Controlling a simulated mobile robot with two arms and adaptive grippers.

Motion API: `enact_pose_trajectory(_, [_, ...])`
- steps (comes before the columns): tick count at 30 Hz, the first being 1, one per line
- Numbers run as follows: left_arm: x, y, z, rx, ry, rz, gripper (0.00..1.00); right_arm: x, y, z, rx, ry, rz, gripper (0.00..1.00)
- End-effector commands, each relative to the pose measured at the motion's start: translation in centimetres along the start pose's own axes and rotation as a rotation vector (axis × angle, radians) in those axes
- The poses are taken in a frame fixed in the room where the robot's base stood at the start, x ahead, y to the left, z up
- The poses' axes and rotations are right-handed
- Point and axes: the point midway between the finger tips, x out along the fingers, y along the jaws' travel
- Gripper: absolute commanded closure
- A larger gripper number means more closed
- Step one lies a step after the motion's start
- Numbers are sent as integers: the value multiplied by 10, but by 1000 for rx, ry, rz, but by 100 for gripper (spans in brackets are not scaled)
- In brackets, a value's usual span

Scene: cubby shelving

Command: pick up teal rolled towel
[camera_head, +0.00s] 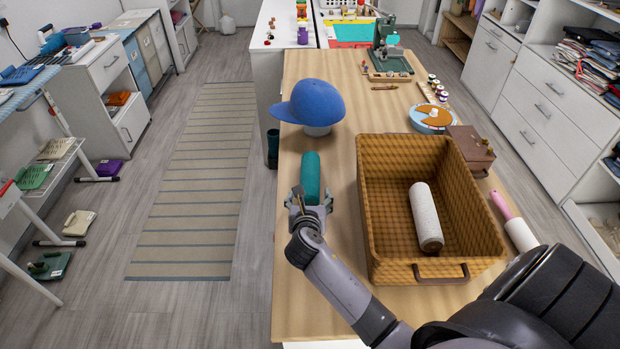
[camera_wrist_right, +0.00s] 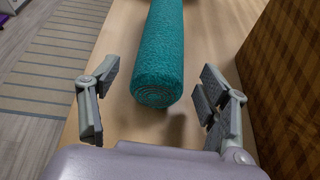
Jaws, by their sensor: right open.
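The teal rolled towel (camera_head: 310,176) lies lengthwise on the wooden table, near its left edge, between the blue cap and my right gripper. In the right wrist view the towel (camera_wrist_right: 159,55) has its near rolled end facing me. My right gripper (camera_head: 311,194) is at the near end of the towel. Its fingers (camera_wrist_right: 157,98) are spread open on either side of that end, with gaps showing, and it holds nothing. My left gripper is not in view.
A wicker basket (camera_head: 375,235) with a white roll (camera_head: 425,215) inside stands right of the towel. A blue cap (camera_head: 312,102) sits on a stand beyond it. A brown box (camera_head: 470,146) is behind the basket. The table's near left part is clear.

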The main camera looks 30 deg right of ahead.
Motion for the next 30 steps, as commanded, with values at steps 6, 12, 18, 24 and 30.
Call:
enact_pose_trajectory(6, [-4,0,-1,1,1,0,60,14,0,3,1,0,-2,30])
enact_pose_trajectory(12, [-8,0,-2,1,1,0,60,42,0,4,0,0,-2,30])
enact_pose_trajectory(18, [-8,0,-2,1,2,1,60,56,0,4,-1,0,-1,30])
enact_pose_trajectory(24, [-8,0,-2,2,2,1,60,56,0,3,0,0,0,30])
enact_pose_trajectory(30, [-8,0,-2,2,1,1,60,56,0,3,0,0,0,42])
